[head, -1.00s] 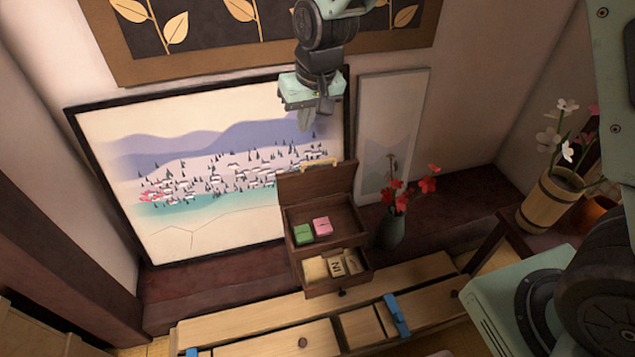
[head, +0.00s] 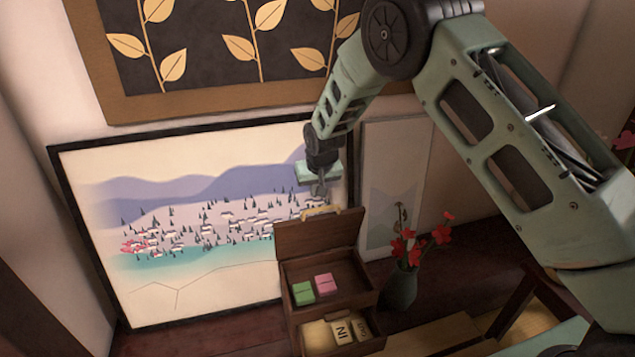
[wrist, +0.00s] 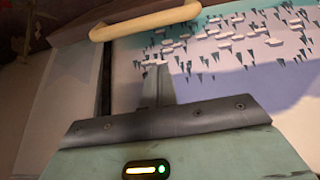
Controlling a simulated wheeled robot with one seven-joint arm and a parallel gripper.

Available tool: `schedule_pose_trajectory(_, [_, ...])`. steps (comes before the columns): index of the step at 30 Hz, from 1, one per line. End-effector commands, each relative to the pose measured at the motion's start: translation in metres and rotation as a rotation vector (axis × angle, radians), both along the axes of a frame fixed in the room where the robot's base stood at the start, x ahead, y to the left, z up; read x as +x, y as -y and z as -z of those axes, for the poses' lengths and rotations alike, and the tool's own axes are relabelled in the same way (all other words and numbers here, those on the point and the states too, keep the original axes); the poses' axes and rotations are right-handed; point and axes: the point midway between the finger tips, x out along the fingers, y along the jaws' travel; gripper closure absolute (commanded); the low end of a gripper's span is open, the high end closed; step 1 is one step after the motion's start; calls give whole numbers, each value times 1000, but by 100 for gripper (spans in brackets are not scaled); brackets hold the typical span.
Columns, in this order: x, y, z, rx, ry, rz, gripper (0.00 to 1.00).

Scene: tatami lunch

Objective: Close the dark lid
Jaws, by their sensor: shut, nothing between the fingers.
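The dark brown lid (head: 315,236) stands open and upright at the back of a small wooden box (head: 368,291). A pale handle (head: 321,211) sits on the lid's top edge and also shows at the top of the wrist view (wrist: 145,18). My gripper (head: 320,194) is shut and empty, pointing down just above or behind the handle. I cannot tell whether it touches the handle. In the wrist view its shut fingers (wrist: 157,85) point toward the handle, with a gap in the picture between them.
A green block (head: 303,293) and a pink block (head: 325,285) lie in the box's upper compartment. An open drawer (head: 370,346) below holds pale tiles. A vase with red flowers (head: 400,286) stands close on the right. A framed landscape picture (head: 190,215) is behind.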

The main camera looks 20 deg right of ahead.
Motion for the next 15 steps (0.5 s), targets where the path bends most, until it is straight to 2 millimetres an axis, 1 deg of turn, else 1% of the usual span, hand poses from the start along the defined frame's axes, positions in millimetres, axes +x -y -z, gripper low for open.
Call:
schedule_pose_trajectory(1, [3, 0, 12, -1, -2, 0, 100])
schedule_pose_trajectory(2, [5, 0, 16, 0, -1, 1, 100])
schedule_pose_trajectory(3, [-3, 0, 11, 1, 0, -1, 100])
schedule_pose_trajectory(9, [-27, 0, 11, 0, 0, 0, 100])
schedule_pose_trajectory(15, [-36, 0, 11, 0, -1, 1, 100])
